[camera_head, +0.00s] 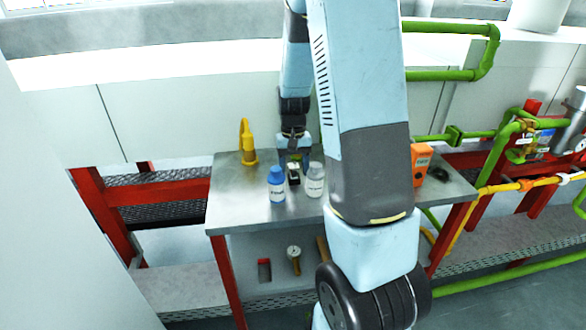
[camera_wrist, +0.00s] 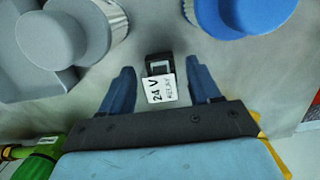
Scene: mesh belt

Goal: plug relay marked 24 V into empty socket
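The relay (camera_wrist: 161,90) shows a white label reading "24 V RELAY" in the wrist view, with a dark part with a grey middle just above the label. It also shows as a small black and white block (camera_head: 294,177) on the metal table (camera_head: 240,213), between two bottles. My gripper (camera_wrist: 161,84) is open, with one blue finger on each side of the relay and a visible gap on both sides. In the head view my gripper (camera_head: 292,157) is just behind and above the relay, partly hard to make out. I cannot make out an empty socket in either view.
A blue bottle (camera_head: 277,185) and a white bottle (camera_head: 315,181) stand close on either side of the relay. A yellow object (camera_head: 248,145) stands at the back left, an orange device (camera_head: 421,162) at the right. The table's front left is clear. My arm hides the table's right middle.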

